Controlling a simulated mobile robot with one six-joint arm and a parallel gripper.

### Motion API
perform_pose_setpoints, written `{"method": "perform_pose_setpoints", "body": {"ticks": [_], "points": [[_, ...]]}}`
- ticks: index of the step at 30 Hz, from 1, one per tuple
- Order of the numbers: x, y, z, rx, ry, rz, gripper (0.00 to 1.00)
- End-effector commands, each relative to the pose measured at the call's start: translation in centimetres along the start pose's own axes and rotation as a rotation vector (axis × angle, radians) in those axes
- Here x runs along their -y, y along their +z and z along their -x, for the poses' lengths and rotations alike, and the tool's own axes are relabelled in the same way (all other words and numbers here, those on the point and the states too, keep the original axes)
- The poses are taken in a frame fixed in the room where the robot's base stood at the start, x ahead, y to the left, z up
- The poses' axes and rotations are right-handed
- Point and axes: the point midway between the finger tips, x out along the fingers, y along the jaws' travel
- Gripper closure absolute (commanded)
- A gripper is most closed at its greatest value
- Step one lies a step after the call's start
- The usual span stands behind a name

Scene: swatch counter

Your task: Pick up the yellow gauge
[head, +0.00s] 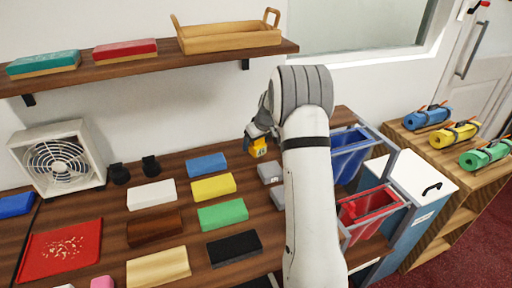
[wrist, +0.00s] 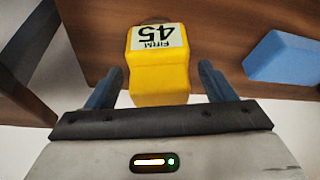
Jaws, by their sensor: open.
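The yellow gauge (head: 259,148) stands near the back of the wooden counter, just left of my arm in the head view. In the wrist view the yellow gauge (wrist: 160,72) carries a white label reading "FIRM 45", seen upside down. My gripper (wrist: 158,88) is open, with one blue finger on each side of the gauge's near end. A small gap shows between each finger and the gauge. In the head view my gripper (head: 257,134) is at the gauge, partly hidden by my arm.
A blue block (wrist: 285,57) lies beside the gauge; it also shows in the head view (head: 207,165). Yellow (head: 213,187), green (head: 222,214) and grey (head: 270,173) blocks lie nearer. A shelf (head: 150,66) hangs above. Blue (head: 349,150) and red (head: 370,208) bins stand right of my arm.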

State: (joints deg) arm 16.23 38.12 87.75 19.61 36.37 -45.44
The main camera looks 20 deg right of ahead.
Motion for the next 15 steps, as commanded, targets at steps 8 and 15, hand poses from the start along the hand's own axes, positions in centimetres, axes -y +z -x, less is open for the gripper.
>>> {"method": "perform_pose_setpoints", "body": {"ticks": [8, 15], "points": [[-0.07, -0.02, -0.07, -0.002, 0.001, -0.001, 0.28], [-0.10, 0.00, -0.05, -0.002, 0.001, -0.002, 0.47]]}}
